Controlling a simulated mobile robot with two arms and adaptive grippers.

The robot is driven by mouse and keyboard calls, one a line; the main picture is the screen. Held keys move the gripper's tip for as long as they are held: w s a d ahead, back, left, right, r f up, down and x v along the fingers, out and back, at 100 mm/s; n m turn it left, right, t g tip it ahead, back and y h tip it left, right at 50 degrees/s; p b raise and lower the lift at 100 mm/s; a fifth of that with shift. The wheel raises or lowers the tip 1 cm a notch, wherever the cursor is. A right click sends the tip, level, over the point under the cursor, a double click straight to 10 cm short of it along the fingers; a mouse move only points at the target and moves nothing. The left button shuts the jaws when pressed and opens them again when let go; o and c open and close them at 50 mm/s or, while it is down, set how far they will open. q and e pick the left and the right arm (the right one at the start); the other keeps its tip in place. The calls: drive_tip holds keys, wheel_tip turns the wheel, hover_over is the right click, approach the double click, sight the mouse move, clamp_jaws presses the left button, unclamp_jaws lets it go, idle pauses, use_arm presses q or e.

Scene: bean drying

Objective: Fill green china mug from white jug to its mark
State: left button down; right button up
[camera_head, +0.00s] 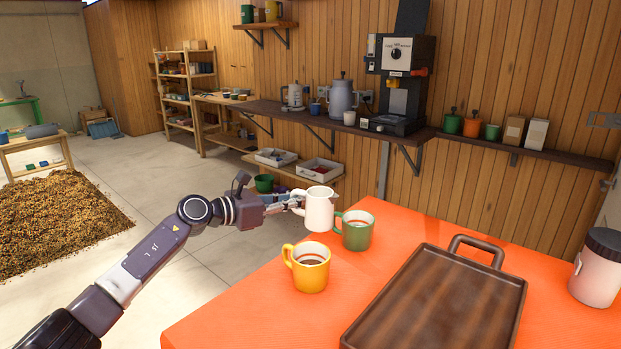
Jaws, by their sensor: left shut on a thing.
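A green mug (357,236) stands upright on the orange table, its handle to the left. It has a pale inside and a reddish-brown area shows within; I cannot make out a mark. My left gripper (297,203) is shut on the white jug (319,212), holding it by its left side. The jug looks roughly upright, just left of the green mug and close to its rim; I cannot tell whether they touch. No stream shows between them. My right gripper is not in view.
A yellow mug (309,274) with dark contents stands in front of the jug on the orange table (240,312). A brown wooden tray (446,306) with a handle lies to the right. A jar (597,268) with a dark lid stands at the right edge.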

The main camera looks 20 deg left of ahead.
use_arm(q)
drive_tip(key=r+y, duration=0.1)
drive_tip(key=w+d+r+y+b, duration=0.1)
drive_tip(key=r, duration=0.1)
drive_tip(key=w+d+r+y, duration=0.1)
drive_tip(key=shift+w+r+t, duration=0.25)
drive_tip(key=shift+r+t, duration=0.1)
drive_tip(key=shift+t, duration=0.05)
idle(0.9)
drive_tip(key=shift+r+y+p, duration=0.5)
drive_tip(key=shift+r+p, duration=0.2)
